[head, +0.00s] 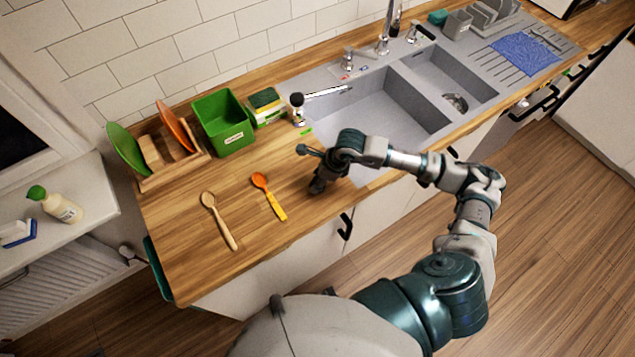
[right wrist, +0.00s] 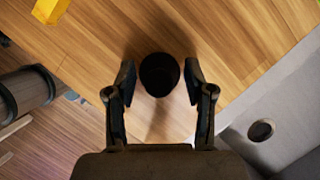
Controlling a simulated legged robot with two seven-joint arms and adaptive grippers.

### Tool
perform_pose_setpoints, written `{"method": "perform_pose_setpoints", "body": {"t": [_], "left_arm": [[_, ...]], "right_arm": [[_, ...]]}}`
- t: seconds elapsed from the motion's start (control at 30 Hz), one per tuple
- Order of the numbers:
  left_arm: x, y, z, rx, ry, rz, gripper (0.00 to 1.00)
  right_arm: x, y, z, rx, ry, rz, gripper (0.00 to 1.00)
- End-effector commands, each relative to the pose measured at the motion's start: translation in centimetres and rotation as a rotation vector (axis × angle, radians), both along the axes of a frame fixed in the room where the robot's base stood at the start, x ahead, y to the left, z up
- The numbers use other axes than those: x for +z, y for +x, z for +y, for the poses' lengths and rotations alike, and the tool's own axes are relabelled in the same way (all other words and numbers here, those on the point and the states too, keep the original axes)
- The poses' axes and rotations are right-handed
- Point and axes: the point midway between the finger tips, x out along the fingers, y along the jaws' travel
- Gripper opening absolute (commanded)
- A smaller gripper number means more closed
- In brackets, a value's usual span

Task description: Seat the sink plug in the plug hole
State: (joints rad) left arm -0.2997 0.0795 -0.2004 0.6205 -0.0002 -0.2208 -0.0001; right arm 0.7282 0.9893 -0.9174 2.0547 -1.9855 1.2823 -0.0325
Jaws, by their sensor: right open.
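The sink plug (right wrist: 159,78) appears as a dark round piece over the wooden counter in the right wrist view. My right gripper (right wrist: 159,70) is open, with one finger on each side of it and a visible gap at both sides. In the head view, my right gripper (head: 318,184) is low over the counter by the sink's front left corner; I cannot make out the plug there. A dark plug hole (right wrist: 261,130) shows in the grey sink floor in the right wrist view. In the head view, my right arm hides part of the large basin (head: 385,112). My left gripper is out of view.
An orange spoon (head: 268,195) and a wooden spoon (head: 219,220) lie left of the gripper. A green bin (head: 222,122), dish rack (head: 170,168) and sponges (head: 265,103) stand behind. The tap (head: 384,40) rises behind the sink. A smaller basin (head: 450,78) has a drain.

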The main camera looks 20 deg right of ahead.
Motion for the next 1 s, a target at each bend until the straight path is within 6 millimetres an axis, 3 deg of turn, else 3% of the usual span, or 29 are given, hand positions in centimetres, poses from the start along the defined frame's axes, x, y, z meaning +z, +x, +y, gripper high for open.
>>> {"method": "perform_pose_setpoints", "body": {"t": [0.23, 0.43, 0.77, 1.0], "left_arm": [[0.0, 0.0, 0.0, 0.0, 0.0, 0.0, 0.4], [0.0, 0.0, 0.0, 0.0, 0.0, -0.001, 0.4], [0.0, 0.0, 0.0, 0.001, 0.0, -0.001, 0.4], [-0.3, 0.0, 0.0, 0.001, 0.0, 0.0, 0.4]], "right_arm": [[-0.2, 0.0, 0.0, 0.0, -0.001, 0.001, 0.51], [-0.2, 0.0, 0.0, 0.0, -0.001, 0.001, 0.01], [-0.1, 0.0, 0.0, 0.0, -0.001, 0.001, 0.0], [1.2, 0.0, 0.1, 0.0, 0.0, -0.001, 0.0]]}}
